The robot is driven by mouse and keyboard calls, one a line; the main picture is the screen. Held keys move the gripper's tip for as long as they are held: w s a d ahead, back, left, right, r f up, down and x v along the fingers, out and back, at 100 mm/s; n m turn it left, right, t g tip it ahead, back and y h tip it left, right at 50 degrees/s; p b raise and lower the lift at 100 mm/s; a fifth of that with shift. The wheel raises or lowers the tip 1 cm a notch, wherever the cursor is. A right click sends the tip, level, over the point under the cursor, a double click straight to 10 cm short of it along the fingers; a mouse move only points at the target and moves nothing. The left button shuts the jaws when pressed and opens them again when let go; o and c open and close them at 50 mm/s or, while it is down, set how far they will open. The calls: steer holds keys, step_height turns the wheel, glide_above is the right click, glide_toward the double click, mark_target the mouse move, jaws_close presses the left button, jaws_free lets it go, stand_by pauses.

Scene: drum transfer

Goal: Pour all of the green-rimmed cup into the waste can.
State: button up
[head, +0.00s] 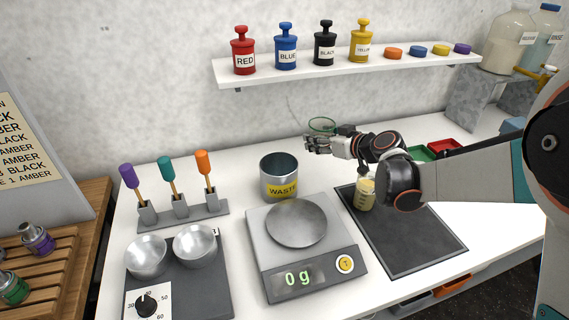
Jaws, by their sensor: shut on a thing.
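My gripper is shut on the cup, which looks roughly upright. My fingers and wrist hide its lower part, and its contents cannot be seen. The waste can (280,184), a grey metal can with a yellow WASTE label, stands on the counter in front and to the left of the cup. Its mouth is open upward, and the cup is apart from it.
A scale (306,259) with a steel pan reads 0 g before the can. A dark mat (425,245) holds a bottle with pale yellow contents (365,193). Brush holders (181,215) stand left of the can. A shelf (340,66) with labelled bottles hangs above.

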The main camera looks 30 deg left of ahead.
mark_target(315, 120)
stand_by(0.4)
step_height(315, 120, up, 6)
steer(key=p, duration=0.3)
steer(key=shift+r+p, duration=0.1)
steer(key=shift+p, duration=0.3)
steer(key=shift+d, duration=0.1)
steer(key=w+d+f+m+t+h, duration=0.1)
steer(key=d+m+t+h, duration=0.1)
steer(key=d, duration=1)
steer(key=w+d+m+t+h, duration=0.1)
steer(key=w+d+m+t, duration=0.15)
steer(key=d, duration=0.95)
steer(key=s+d+m+t+h, duration=0.1)
steer(key=s+d, duration=0.3)
steer(key=d, duration=0.7)
steer(key=s+d+m+t+h, duration=0.1)
steer(key=s+d+m+h, duration=0.3)
steer(key=d, duration=0.7)
steer(key=shift+s+d+f+t, duration=0.2)
steer(key=shift+d+f+t, duration=0.15)
steer(key=shift+d+f, duration=0.1)
